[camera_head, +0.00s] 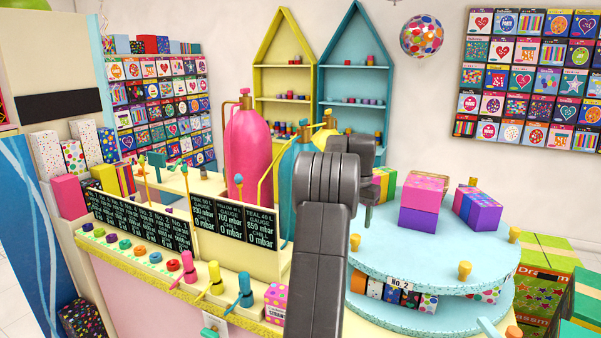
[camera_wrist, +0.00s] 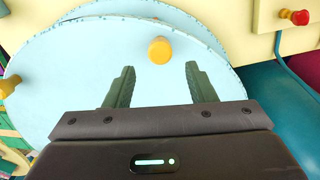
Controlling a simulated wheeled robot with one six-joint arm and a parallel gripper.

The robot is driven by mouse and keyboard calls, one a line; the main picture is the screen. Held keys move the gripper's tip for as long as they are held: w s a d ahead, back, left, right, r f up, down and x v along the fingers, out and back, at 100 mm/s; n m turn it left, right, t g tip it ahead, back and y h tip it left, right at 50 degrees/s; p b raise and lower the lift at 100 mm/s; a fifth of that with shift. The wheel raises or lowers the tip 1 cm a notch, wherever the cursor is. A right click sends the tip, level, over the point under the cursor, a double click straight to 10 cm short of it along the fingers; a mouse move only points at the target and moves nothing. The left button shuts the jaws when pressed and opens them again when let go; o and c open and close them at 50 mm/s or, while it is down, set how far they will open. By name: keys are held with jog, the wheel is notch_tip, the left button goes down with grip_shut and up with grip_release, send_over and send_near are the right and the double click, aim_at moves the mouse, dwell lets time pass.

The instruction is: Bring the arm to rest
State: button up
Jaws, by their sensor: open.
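My gripper (camera_wrist: 160,87) is open and empty in the wrist view, its two dark fingers apart over the light blue round table (camera_wrist: 70,70). A yellow peg (camera_wrist: 160,50) shows just beyond the gap between the fingertips. In the head view my dark grey arm rises from the bottom middle and bends away. My gripper (camera_head: 369,215) shows there partly, pointing down beside the left part of the round table (camera_head: 400,250). The arm hides part of the counter and the teal gas cylinder.
On the round table stand a pink and purple box (camera_head: 420,205) and purple boxes (camera_head: 480,210). A dotted balloon (camera_head: 421,36) hangs above.

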jog(key=shift+f, duration=1.05)
notch_tip(320, 180, up, 8)
notch_tip(320, 180, down, 14)
jog(key=shift+f, duration=0.1)
notch_tip(320, 180, up, 15)
jog(key=s+a+n+t, duration=0.1)
jog(key=s+a+n, duration=0.1)
jog(key=s+a, duration=0.2)
jog(key=shift+s+a+b, duration=0.3)
jog(key=shift+s, duration=1.3)
